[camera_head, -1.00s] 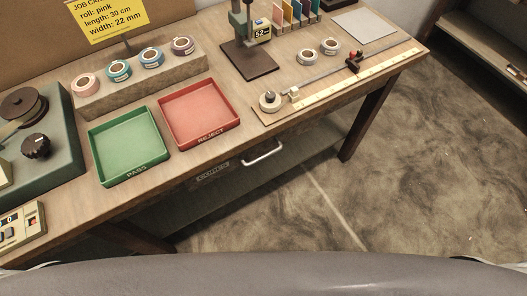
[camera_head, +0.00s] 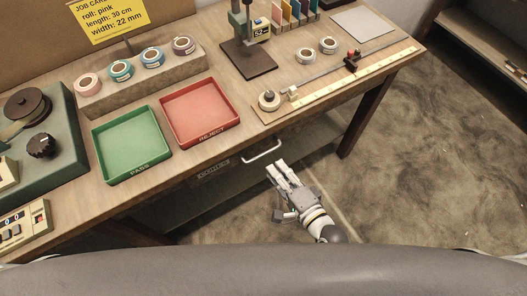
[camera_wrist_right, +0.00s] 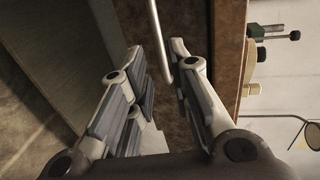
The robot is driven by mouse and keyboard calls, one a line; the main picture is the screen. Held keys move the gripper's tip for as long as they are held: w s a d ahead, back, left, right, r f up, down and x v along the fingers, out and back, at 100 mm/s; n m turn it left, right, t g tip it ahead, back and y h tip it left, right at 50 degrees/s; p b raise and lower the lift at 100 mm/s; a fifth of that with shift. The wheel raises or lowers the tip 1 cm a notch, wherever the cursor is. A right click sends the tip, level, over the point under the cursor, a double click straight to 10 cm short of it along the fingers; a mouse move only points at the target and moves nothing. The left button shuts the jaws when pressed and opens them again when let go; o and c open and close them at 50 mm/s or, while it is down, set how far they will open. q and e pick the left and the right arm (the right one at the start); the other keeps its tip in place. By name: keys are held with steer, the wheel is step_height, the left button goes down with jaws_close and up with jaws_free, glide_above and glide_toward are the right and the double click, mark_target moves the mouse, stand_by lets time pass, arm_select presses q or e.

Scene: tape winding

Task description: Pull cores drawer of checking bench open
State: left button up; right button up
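The cores drawer (camera_head: 213,169), with a faint CORES label, sits under the front edge of the bench and looks shut. Its pale bar handle (camera_head: 262,152) sticks out below the bench edge. My right gripper (camera_head: 278,169) is just in front of and below the handle, fingers pointing at it. In the right wrist view the gripper (camera_wrist_right: 157,50) is open, and the handle bar (camera_wrist_right: 157,35) shows between the two fingertips. I cannot tell whether a finger touches it. My left gripper is not in view.
On the bench (camera_head: 190,151) stand a green PASS tray (camera_head: 132,146), a red REJECT tray (camera_head: 200,112), tape rolls on a block (camera_head: 140,84) and a ruler board (camera_head: 330,80). A bench leg (camera_head: 362,122) stands to the right. The floor in front is clear.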

mark_target(264, 153)
steer(key=x, duration=0.8)
steer(key=shift+w+a+f, duration=0.1)
steer(key=shift+w+f, duration=0.05)
steer(key=shift+w, duration=0.05)
jaws_close()
